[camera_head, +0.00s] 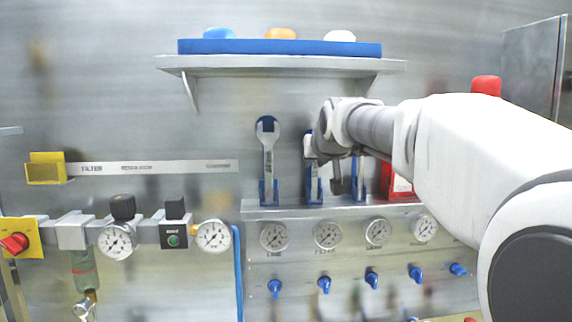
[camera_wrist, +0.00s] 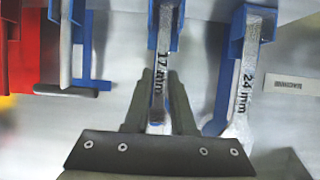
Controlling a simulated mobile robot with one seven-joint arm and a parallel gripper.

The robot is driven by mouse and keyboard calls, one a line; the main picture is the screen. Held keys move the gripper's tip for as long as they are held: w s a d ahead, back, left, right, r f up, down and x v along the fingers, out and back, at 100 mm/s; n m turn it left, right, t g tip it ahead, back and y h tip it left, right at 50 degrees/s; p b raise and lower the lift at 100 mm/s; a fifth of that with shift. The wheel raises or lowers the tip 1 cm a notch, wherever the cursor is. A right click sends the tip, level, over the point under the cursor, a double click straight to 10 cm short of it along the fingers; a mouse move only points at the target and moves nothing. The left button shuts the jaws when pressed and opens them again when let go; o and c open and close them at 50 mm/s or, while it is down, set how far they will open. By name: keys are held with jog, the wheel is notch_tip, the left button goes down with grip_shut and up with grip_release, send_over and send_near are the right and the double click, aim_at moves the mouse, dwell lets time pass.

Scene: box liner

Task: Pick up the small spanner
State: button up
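The small spanner, marked 17 mm (camera_wrist: 163,55), hangs upright in a blue holder in the middle of the rack, and its holder (camera_head: 313,188) shows in the head view. My gripper (camera_wrist: 163,80) has its two dark fingers close together on either side of the spanner's shaft and appears shut on it. In the head view my wrist and gripper (camera_head: 333,160) hide much of the spanner's upper part. A larger spanner, marked 24 mm (camera_wrist: 241,90), stands in its own blue holder beside it. This larger spanner (camera_head: 268,150) is left of my gripper in the head view.
Another tool (camera_wrist: 65,45) in a blue holder and a red object (camera_wrist: 17,50) stand on the other side. A shelf (camera_head: 285,65) with a blue tray (camera_head: 280,48) is above. Gauges (camera_head: 328,235) and blue valves (camera_head: 324,284) are below the rack.

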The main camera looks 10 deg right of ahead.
grip_shut()
jog(key=shift+r, duration=0.1)
